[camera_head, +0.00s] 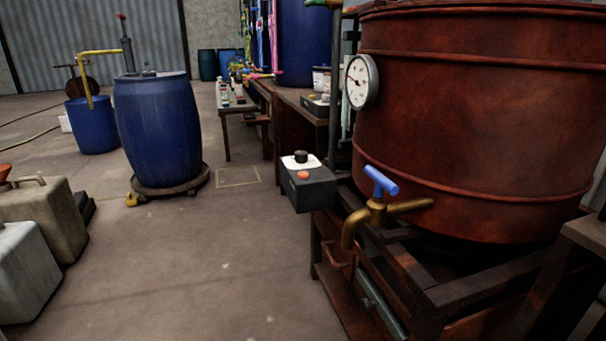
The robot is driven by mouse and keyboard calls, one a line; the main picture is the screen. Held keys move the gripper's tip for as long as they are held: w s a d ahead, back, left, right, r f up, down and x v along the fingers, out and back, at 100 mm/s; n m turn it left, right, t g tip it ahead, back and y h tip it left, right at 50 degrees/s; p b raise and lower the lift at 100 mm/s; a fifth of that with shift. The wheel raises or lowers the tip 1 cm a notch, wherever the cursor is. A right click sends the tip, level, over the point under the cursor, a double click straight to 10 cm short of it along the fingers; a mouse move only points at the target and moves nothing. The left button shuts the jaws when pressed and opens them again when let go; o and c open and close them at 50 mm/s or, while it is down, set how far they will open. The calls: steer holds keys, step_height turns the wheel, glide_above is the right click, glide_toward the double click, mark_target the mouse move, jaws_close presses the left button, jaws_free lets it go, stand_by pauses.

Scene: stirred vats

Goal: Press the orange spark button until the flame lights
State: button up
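An orange-red round button (303,175) sits on the front face of a dark grey control box (314,194). A black knob (300,156) on a white plate is on top of the same box. The box is fixed beside the lower left of a large rust-red vat (480,120). I see no flame; the space under the vat is dark and partly hidden by its stand. My gripper is not in view.
A brass tap (376,211) with a blue handle (381,181) juts out right of the box, and a dial gauge (361,82) is above. A blue barrel (158,128) stands on a dolly at left. Grey canisters (42,217) are at lower left. The floor (210,270) between is clear.

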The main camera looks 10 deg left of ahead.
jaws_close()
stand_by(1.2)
